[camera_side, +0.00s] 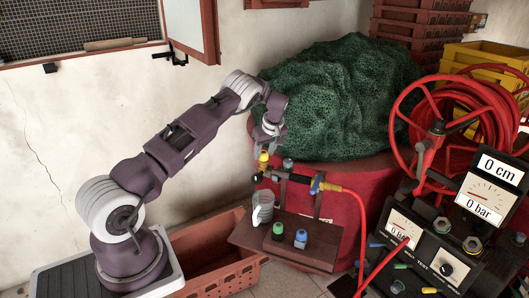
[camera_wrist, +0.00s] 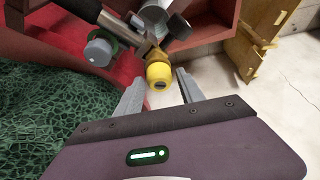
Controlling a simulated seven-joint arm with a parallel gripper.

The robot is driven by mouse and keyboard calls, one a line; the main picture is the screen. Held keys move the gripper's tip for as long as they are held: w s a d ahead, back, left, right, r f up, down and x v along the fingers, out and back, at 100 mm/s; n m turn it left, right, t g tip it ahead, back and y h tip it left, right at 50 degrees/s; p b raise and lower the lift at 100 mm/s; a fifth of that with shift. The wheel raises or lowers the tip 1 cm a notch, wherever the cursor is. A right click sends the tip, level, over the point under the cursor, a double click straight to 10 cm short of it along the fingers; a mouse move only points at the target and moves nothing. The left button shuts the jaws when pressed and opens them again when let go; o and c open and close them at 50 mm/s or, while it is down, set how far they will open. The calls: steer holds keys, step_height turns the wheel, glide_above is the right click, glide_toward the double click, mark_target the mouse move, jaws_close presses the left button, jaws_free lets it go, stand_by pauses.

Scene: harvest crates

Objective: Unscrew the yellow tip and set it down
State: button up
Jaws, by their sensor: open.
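The yellow tip (camera_side: 263,160) stands upright on the valve assembly above the small wooden shelf (camera_side: 247,238). In the wrist view the yellow tip (camera_wrist: 158,74) has a dark hole in its end and joins a brass-coloured fitting. My gripper (camera_side: 266,144) is directly above the tip in the side view. In the wrist view its two fingers (camera_wrist: 159,80) stand open, one on each side of the tip, with a visible gap at least on the right. I cannot tell whether the left finger touches it.
A grey knob (camera_wrist: 98,52) sits close to the left finger. A red hose (camera_side: 350,192) leaves the valve. A green net heap (camera_side: 340,95) rises behind my gripper.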

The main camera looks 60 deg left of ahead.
steer(key=shift+s+m+t, duration=0.1)
steer(key=shift+m+t, duration=0.6)
steer(key=shift+m, duration=1)
steer(key=c, duration=0.7)
steer(key=shift+n+g, duration=0.6)
steer(key=shift+n, duration=1)
steer(key=shift+c, duration=0.3)
steer(key=shift+w+n+g, duration=0.2)
steer(key=shift+n+g, duration=0.6)
steer(key=shift+n, duration=1)
steer(key=shift+a, duration=0.1)
